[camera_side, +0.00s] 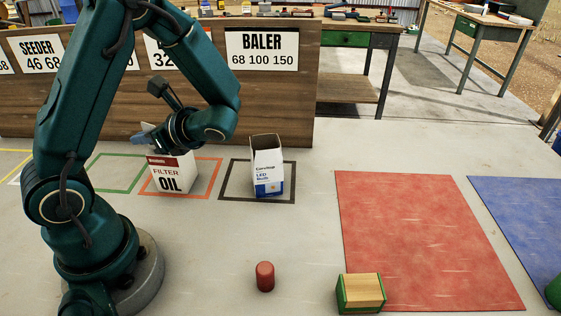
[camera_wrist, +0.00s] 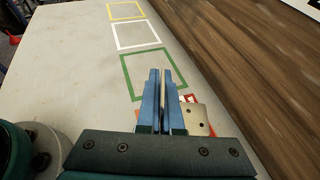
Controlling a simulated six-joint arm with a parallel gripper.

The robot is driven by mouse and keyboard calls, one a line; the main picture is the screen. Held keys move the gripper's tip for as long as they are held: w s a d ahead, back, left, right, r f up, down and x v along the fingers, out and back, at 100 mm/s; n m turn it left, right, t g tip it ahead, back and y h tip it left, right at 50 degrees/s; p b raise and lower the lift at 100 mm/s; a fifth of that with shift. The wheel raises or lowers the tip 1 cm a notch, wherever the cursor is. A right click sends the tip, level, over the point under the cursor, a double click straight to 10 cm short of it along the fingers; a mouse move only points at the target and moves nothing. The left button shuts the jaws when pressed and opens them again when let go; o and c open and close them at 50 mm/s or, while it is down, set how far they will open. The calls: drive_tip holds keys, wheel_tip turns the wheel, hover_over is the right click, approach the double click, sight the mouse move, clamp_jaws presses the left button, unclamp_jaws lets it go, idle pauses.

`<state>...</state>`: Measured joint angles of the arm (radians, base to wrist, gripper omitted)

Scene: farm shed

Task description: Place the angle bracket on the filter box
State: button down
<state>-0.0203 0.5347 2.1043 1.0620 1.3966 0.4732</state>
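The filter box (camera_side: 171,177), white with a red top band and the words FILTER OIL, stands upright inside the orange outlined square. My gripper (camera_side: 145,138) is just above the box's top in the side view. In the wrist view my gripper's blue fingers (camera_wrist: 163,98) are closed on a thin metal plate, part of the angle bracket (camera_wrist: 196,119). The bracket's other leg, with holes, sticks out to the right of the fingers. A small red and white part of the filter box (camera_wrist: 189,98) shows behind it. I cannot tell if bracket and box touch.
A white and blue LED bulb box (camera_side: 267,172) stands in the black square to the right. A red cylinder (camera_side: 265,276) and a green and wood block (camera_side: 361,292) are in front. A wooden board wall (camera_side: 270,110) runs close behind the boxes. The green square (camera_side: 117,172) is empty.

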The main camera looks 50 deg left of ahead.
drive_tip(key=shift+f, duration=0.25)
drive_tip(key=shift+f, duration=0.1)
drive_tip(key=c, duration=1.5)
unclamp_jaws()
drive_tip(key=shift+f, duration=0.1)
drive_tip(key=o, duration=0.4)
